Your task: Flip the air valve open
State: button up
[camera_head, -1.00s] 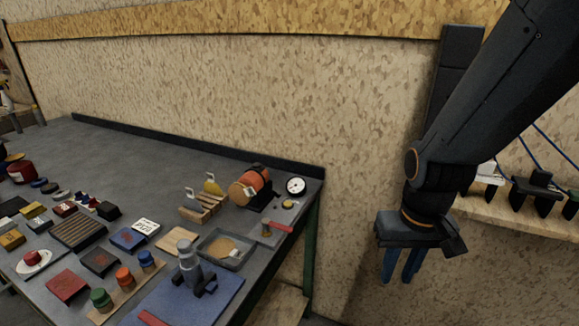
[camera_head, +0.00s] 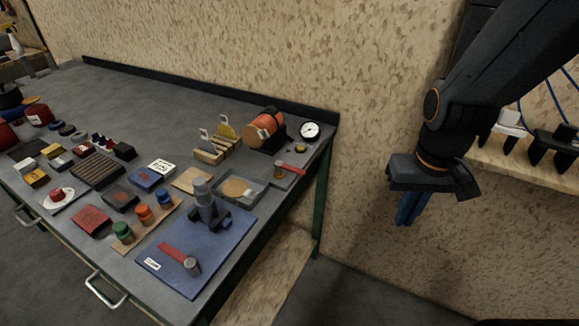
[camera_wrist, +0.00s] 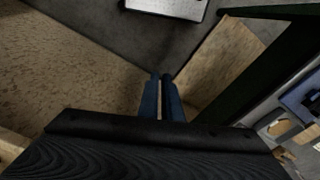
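The air valve (camera_head: 279,170) appears to be the small brass fitting with a red lever (camera_head: 293,168) on a grey plate near the right end of the workbench. The lever points to the right, toward the bench edge. A round white pressure gauge (camera_head: 310,131) stands just behind it. My gripper (camera_head: 407,222) hangs fingers down, well to the right of the bench and valve, touching nothing. Its blue fingers are together and empty, as the wrist view (camera_wrist: 161,78) also shows. The valve cannot be made out in the wrist view.
The workbench (camera_head: 140,100) holds an orange cylinder (camera_head: 266,127) left of the gauge, a wooden rack with tags (camera_head: 210,152), a tray (camera_head: 237,190) and a blue mat with a clamp-like tool and hammer (camera_head: 185,262). A wall stands behind. A shelf (camera_head: 520,163) is at right.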

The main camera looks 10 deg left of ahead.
aim_at(291, 171)
jog(key=w+a+n, duration=0.1)
jog(key=a+n, duration=0.1)
jog(key=w+a+r+n, duration=0.1)
jog(key=a+n, duration=0.1)
jog(key=n, duration=0.1)
jog(key=w+a+n, duration=0.1)
jog(key=a+n, duration=0.1)
jog(key=n, duration=0.1)
jog(key=shift+a+r+h, duration=0.25)
jog(key=shift+h, duration=0.05)
grip_shut()
jog(key=w+a+r+n+t, duration=0.1)
jog(key=a+r+n, duration=0.2)
jog(key=a+n, duration=0.7)
jog(key=w+a+r+n+t+h, duration=0.1)
jog(key=a+r+n+t, duration=0.1)
jog(key=a+n, duration=0.9)
jog(key=shift+w+r+n+b, duration=0.35)
jog(key=shift+r+n, duration=0.25)
jog(key=shift+n, duration=0.5)
jog(key=shift+w+d+f+p, duration=0.3)
jog(key=shift+w+d+f, duration=0.2)
jog(key=shift+w+f, duration=0.85)
jog(key=shift+w+d+f+p, duration=0.25)
jog(key=shift+w+d+f, duration=0.2)
jog(key=shift+w+f, duration=0.95)
jog(key=shift+w+d+f+p, duration=0.3)
jog(key=shift+w+d+f, duration=0.35)
jog(key=shift+f, duration=1.25)
